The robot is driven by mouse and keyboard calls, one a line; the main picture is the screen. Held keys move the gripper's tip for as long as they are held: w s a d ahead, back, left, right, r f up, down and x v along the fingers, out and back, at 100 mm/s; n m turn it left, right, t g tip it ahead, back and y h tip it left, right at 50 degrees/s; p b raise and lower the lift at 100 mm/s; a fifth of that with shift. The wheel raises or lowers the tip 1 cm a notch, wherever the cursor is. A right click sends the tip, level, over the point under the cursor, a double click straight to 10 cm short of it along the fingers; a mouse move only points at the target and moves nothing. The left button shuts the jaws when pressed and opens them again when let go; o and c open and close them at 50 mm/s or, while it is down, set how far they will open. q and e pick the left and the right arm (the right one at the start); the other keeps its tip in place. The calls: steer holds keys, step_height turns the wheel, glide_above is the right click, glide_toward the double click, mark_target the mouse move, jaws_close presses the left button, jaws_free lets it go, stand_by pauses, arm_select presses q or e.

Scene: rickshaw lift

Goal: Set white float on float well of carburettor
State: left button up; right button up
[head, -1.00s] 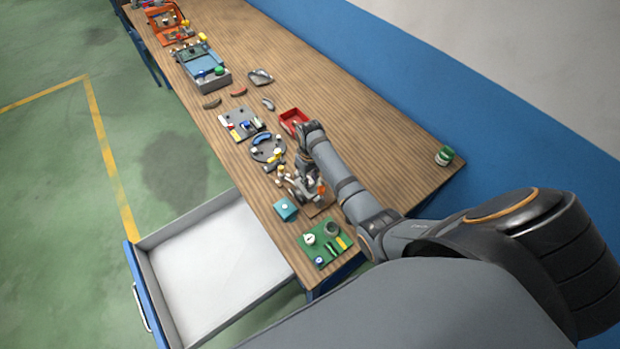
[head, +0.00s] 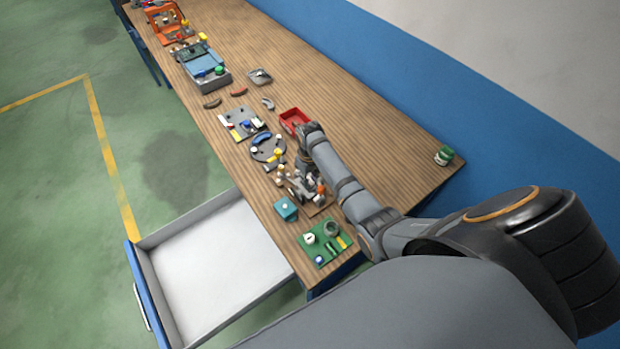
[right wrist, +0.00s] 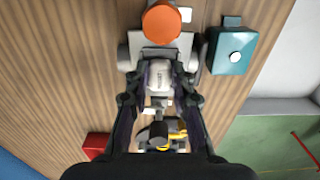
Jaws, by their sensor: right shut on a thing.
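My right gripper (right wrist: 160,88) is shut on a small white piece that looks like the white float (right wrist: 160,73); it shows between the fingertips in the right wrist view. Under and beyond it is a pale grey body with an orange round top (right wrist: 161,23), which seems to be the carburettor (right wrist: 134,50). I cannot tell whether the float touches it. In the head view my right gripper (head: 303,172) is over the grey assembly (head: 312,197) on its brown board, partly hiding it. The float cannot be made out there. My left gripper is not in view.
A teal box (head: 286,208) stands beside the assembly, and a green board with parts (head: 325,243) lies nearer. A red bin (head: 293,120) and a round grey plate (head: 268,147) are beyond the gripper.

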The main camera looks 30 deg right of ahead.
steer(key=shift+f, duration=0.1)
stand_by(0.7)
steer(key=o, duration=0.9)
steer(key=o, duration=0.4)
steer(key=shift+r, duration=3.5)
